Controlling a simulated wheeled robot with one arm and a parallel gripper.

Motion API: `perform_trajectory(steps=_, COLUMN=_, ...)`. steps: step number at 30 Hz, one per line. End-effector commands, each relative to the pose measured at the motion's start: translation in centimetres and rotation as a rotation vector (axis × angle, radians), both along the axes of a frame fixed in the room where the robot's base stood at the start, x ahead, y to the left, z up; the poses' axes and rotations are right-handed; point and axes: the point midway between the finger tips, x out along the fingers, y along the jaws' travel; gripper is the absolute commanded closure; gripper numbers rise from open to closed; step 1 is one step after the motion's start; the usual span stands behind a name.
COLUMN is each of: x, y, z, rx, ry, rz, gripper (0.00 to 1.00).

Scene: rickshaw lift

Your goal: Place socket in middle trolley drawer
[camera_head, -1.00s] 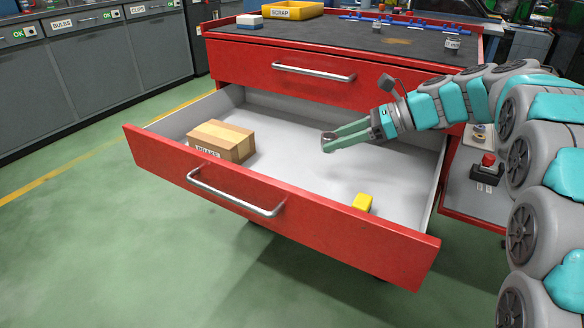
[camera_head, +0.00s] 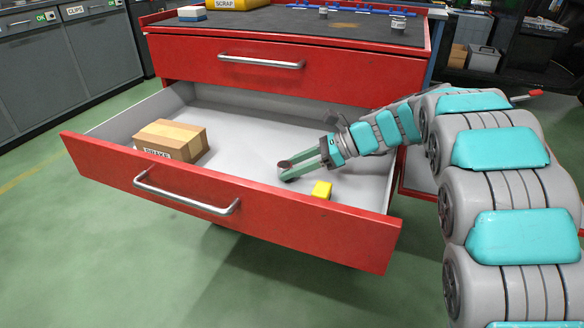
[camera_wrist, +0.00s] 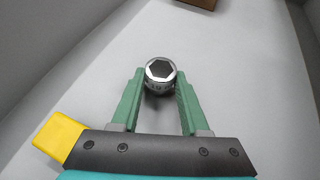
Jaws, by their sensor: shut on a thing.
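The socket (camera_wrist: 160,73) is a short silver cylinder with a dark hexagonal opening, seen in the wrist view between my green fingertips. My gripper (camera_head: 287,171) is shut on it, inside the open middle drawer (camera_head: 250,213) of the red trolley. The socket shows only as a small dark shape (camera_head: 285,165) in the head view. Whether it touches the drawer floor I cannot tell. The drawer is pulled well out, with a grey floor and a red front with a silver handle (camera_head: 185,199).
A cardboard box (camera_head: 172,139) sits in the drawer's left part. A yellow block (camera_head: 321,190) lies near the front right, close to my gripper; it also shows in the wrist view (camera_wrist: 58,136). The closed upper drawer (camera_head: 270,68) is behind. The floor between box and gripper is clear.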

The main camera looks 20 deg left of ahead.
Motion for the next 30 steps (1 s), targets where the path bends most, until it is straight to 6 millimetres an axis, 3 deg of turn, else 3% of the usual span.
perform_trajectory(steps=9, x=-0.03, y=0.01, z=-0.17, rx=0.001, ry=0.001, rz=0.001, gripper=1.00)
perform_trajectory(steps=10, x=-0.02, y=-0.01, z=-0.21, rx=0.000, ry=0.000, rz=0.000, gripper=0.53)
perform_trajectory(steps=17, x=-0.02, y=-0.02, z=-0.20, rx=0.000, ry=0.000, rz=0.000, gripper=0.27)
perform_trajectory(steps=27, x=0.01, y=-0.05, z=0.12, rx=0.000, ry=-0.001, rz=0.000, gripper=0.26)
perform_trajectory(steps=30, x=0.28, y=-0.94, z=0.68, rx=0.002, ry=0.001, rz=0.000, gripper=0.26)
